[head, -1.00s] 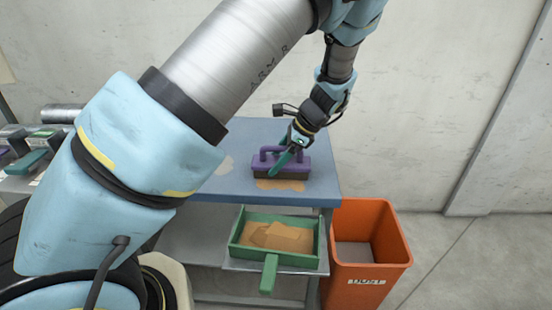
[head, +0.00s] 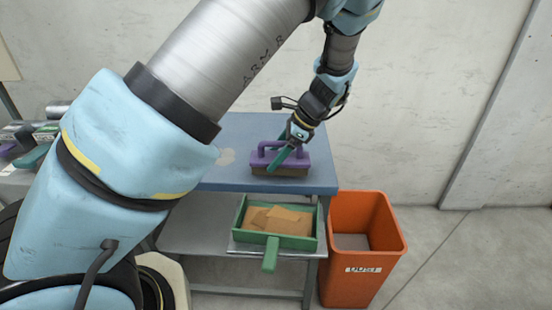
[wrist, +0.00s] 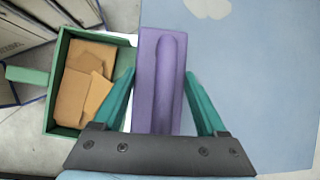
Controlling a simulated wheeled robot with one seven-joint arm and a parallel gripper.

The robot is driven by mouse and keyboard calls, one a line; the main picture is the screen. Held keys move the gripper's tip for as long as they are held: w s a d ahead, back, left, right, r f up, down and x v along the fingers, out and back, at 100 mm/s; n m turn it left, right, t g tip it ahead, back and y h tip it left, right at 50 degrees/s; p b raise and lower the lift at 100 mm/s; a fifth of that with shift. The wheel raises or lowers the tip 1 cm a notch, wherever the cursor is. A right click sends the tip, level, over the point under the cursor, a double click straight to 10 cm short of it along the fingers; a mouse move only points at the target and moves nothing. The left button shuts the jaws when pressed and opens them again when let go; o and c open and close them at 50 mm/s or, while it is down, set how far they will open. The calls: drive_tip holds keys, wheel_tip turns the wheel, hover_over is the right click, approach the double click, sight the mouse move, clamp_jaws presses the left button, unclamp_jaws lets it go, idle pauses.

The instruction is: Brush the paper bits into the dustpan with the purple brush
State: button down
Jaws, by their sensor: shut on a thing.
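The purple brush (head: 265,156), with brown bristles, stands on the blue tabletop close to its front edge. In the wrist view the purple brush (wrist: 148,85) lies between the teal fingers of my gripper (wrist: 160,85). The green dustpan (head: 269,255) sits below the front edge, its handle pointing outward. Several tan paper bits (head: 277,218) lie in it, overlapping. They also show in the wrist view (wrist: 73,92), inside the dustpan (wrist: 27,75). I see no loose bits on the visible tabletop; part is hidden by my arm.
The blue table (head: 250,128) has a pale patch (head: 226,157) left of the brush. An orange bin (head: 365,270) labelled DUST stands to the right of the table. Other tools lie at the far left (head: 30,150). A wall is behind.

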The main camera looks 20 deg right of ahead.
drive_tip(key=shift+r+p, duration=2.35)
drive_tip(key=shift+r, duration=0.55)
